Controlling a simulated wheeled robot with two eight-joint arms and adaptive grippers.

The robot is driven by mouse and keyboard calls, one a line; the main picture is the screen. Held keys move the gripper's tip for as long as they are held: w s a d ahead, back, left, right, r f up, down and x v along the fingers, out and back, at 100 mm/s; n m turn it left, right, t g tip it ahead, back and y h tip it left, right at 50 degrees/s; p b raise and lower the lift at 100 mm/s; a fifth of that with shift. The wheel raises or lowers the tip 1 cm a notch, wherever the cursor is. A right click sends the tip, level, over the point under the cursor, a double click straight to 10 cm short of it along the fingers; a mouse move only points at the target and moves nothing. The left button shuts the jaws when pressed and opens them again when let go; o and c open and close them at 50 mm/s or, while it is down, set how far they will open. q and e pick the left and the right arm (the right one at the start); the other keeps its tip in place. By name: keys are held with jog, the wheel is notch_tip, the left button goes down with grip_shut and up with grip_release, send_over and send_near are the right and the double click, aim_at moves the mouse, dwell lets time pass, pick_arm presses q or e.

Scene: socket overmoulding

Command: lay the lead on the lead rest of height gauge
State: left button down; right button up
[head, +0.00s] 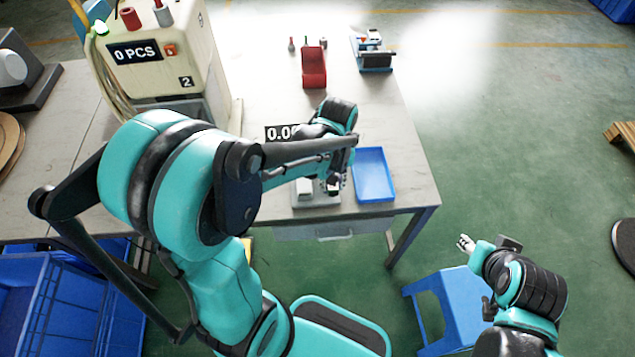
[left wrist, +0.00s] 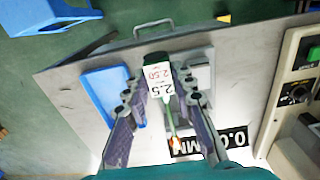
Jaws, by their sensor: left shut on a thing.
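My left gripper (head: 333,186) is over the table's front edge, beside the height gauge (head: 316,201). In the left wrist view its fingers (left wrist: 158,88) are closed in on the lead, with a white tag (left wrist: 157,82) reading 2.5 and 2.50 between them. A dark green end (left wrist: 154,58) shows beyond the tag, and a thin green wire (left wrist: 170,118) runs back to an orange tip. The gauge's grey base (left wrist: 205,52) lies beneath and to the right; its display (left wrist: 205,143) is partly covered. I cannot make out the lead rest. My right gripper (head: 466,243) hangs clear of the table.
A blue tray (head: 386,199) stands right of the gauge. A red holder (head: 313,68) and a small blue-and-grey device (head: 373,56) stand further back. A cream machine (head: 160,60) with a counter is at the left. A blue stool (head: 435,295) stands below my right arm.

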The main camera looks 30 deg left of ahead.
pick_arm(q)
jog(key=b, duration=0.4)
send_over(304, 186)
notch_tip(304, 186, down, 7)
notch_tip(304, 186, down, 4)
jog(key=shift+b, duration=0.7)
jog(key=shift+r, duration=0.1)
jog(key=shift+f, duration=0.2)
jog(key=c, duration=1.3)
grip_release()
jog(key=shift+o, duration=0.2)
jog(key=shift+r, duration=0.1)
